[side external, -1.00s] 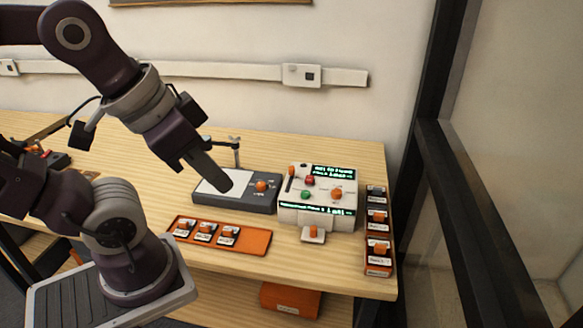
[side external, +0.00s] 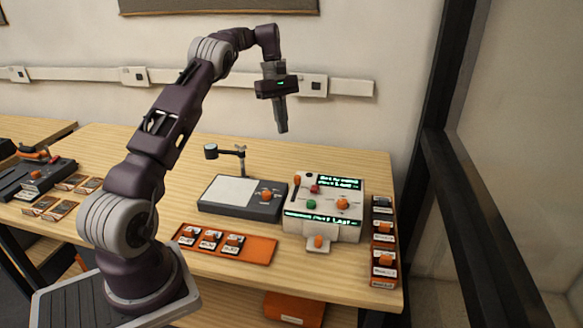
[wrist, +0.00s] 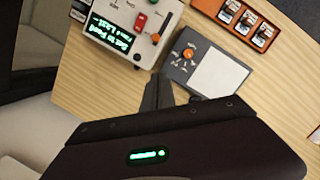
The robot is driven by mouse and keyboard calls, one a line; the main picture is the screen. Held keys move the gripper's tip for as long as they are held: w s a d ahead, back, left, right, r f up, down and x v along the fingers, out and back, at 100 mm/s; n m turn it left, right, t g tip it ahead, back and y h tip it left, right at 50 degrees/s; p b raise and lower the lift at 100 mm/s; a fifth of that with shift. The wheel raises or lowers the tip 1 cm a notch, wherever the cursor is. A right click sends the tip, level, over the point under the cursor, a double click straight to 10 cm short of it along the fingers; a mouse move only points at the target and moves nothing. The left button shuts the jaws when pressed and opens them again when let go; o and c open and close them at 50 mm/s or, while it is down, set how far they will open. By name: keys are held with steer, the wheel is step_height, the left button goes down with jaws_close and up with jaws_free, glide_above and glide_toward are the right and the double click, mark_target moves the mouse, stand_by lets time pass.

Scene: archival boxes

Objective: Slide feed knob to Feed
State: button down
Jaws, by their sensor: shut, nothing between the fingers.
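A white control box (side external: 326,222) stands at the right of the table. On its top are an orange knob on a dark slot (side external: 296,181), a red button (side external: 315,189), a green button (side external: 311,204) and a larger round orange knob (side external: 343,203). The slot knob also shows in the wrist view (wrist: 155,38), near one end of its slot. I cannot read any label beside it. My gripper (side external: 283,130) is shut and empty, pointing down, well above the table. In the wrist view its fingertips (wrist: 158,90) appear below the box, touching nothing.
A grey device (side external: 241,208) with a pale plate and orange knob stands left of the box; a thin post with an arm (side external: 242,160) rises behind it. An orange tray (side external: 225,252) with several cards lies in front. Labelled card holders (side external: 384,242) line the right edge.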

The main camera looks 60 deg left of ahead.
steer(key=shift+s+a+f, duration=0.15)
steer(key=shift+a+f, duration=0.5)
steer(key=shift+f, duration=0.35)
glide_toward(294, 184)
steer(key=a+f, duration=0.1)
steer(key=f, duration=0.2)
steer(key=a+f, duration=0.1)
steer(key=shift+a+f, duration=0.4)
steer(key=d, duration=0.3)
steer(key=shift+d+r, duration=0.15)
steer(key=shift+d, duration=0.1)
